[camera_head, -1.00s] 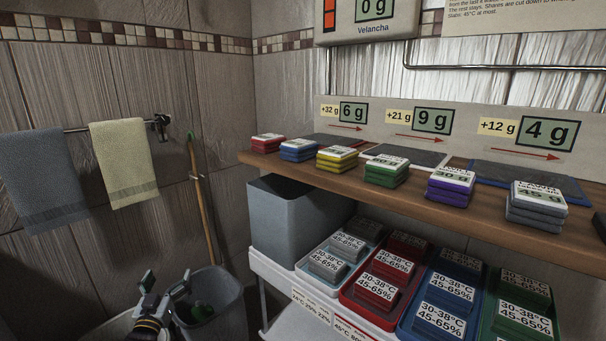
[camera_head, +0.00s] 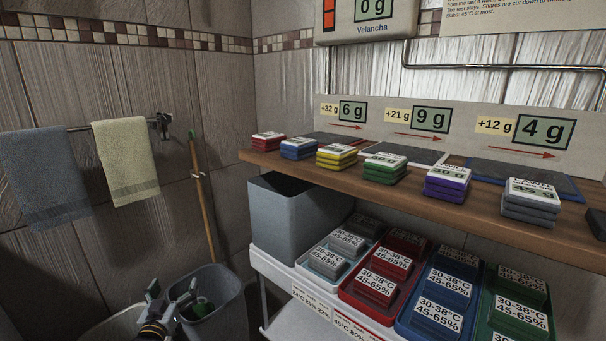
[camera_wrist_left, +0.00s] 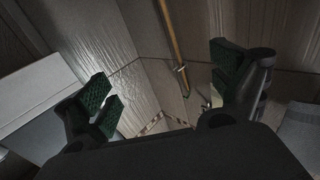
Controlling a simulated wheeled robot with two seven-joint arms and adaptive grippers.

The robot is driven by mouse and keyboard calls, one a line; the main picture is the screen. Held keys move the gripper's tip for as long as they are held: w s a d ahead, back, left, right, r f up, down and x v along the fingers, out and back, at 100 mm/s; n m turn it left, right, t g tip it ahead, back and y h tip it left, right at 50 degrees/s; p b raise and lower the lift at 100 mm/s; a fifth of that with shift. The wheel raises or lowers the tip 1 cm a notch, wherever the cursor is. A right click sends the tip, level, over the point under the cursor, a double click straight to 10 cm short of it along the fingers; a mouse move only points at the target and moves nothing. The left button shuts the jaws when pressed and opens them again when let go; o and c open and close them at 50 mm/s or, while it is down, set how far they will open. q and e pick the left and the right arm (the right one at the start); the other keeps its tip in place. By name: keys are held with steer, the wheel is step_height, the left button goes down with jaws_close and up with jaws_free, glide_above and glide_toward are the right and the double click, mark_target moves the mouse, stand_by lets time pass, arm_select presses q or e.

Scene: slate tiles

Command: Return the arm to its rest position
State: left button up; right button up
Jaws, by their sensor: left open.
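My left gripper (camera_head: 172,291) is at the bottom left of the head view, pointing up, in front of a grey bin. Its fingers are apart with nothing between them. My right gripper does not show in either view.
A wooden shelf (camera_head: 405,196) at the right bears several coloured stacks. Below it are a grey box (camera_head: 290,222) and a rack with coloured trays. A bin (camera_head: 222,310), a pole (camera_head: 203,215) and two towels (camera_head: 125,165) are at the left.

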arm_select(q)
steer(key=s+d+f+m+g, duration=0.1)
steer(key=s+d+f+g, duration=0.3)
steer(key=s, duration=0.3)
steer(key=s+d+f+g+h, duration=0.1)
steer(key=s+d+f+g, duration=0.3)
steer(key=s, duration=0.3)
steer(key=s+d+f+m+g, duration=0.1)
steer(key=s+d+f+g, duration=0.3)
steer(key=s, duration=0.3)
steer(key=s+d+g, duration=0.2)
steer(key=s+d, duration=0.2)
steer(key=s, duration=0.6)
steer(key=shift+s+r+m+g+p, duration=0.25)
steer(key=shift+r+m+g+p, duration=0.1)
steer(key=shift+m+g+p, duration=0.1)
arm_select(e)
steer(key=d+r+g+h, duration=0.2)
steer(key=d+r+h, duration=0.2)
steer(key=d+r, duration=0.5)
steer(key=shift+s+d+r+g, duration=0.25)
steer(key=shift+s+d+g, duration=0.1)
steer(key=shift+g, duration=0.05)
arm_select(q)
steer(key=shift+w+f+p, duration=0.2)
steer(key=shift+f+p, duration=0.05)
steer(key=shift+p, duration=0.5)
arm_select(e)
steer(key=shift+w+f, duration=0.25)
